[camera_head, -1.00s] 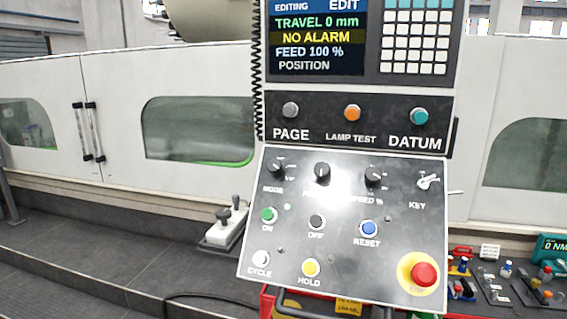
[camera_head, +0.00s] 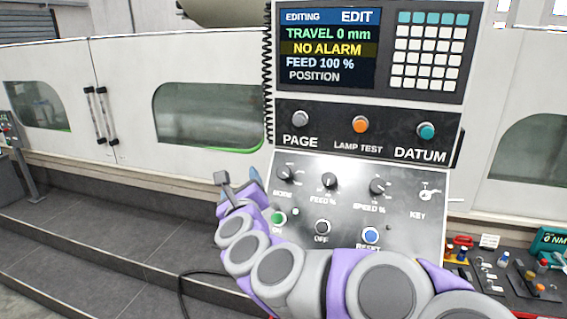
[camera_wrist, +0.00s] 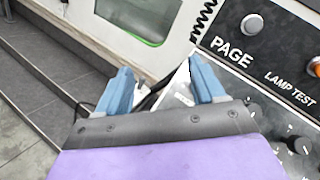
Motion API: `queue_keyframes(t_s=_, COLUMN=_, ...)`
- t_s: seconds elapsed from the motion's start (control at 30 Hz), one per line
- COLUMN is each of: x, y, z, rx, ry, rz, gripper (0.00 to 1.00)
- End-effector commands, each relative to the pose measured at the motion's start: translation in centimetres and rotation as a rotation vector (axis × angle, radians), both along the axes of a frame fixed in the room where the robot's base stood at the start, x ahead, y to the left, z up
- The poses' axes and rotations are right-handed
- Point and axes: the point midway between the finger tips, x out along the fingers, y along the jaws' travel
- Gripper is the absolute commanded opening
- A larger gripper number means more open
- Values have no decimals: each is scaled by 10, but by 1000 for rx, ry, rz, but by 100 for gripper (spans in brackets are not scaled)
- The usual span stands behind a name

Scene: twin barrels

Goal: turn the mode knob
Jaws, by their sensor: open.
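The mode knob (camera_head: 285,174) is a small black rotary knob at the upper left of the sloped control panel (camera_head: 345,203), above the label MODE. My gripper (camera_head: 238,181) is open and empty, just left of the panel and of the knob, apart from it in the picture. In the wrist view my gripper's two blue fingers (camera_wrist: 160,68) are spread, with the panel's edge showing between and beyond them. Dark knobs show at that view's right side, blurred; I cannot tell surely which is the mode knob.
The FEED knob (camera_head: 329,181) and SPEED knob (camera_head: 377,186) sit right of the mode knob. The green ON button (camera_head: 278,218) is below it. My arm hides the panel's lower part. A coiled black cable (camera_head: 268,90) runs along the screen's left side.

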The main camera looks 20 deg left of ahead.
Motion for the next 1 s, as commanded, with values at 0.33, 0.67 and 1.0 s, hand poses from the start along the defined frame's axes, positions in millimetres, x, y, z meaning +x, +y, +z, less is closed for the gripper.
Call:
queue_keyframes(t_s=0.33, x=13, y=-17, z=-36, rx=473, ry=120, rz=-457, gripper=68)
queue_keyframes(t_s=0.67, x=16, y=-33, z=-51, rx=563, ry=105, rz=-566, gripper=68)
queue_keyframes(t_s=1.0, x=75, y=-38, z=-49, rx=560, ry=103, rz=-568, gripper=68)
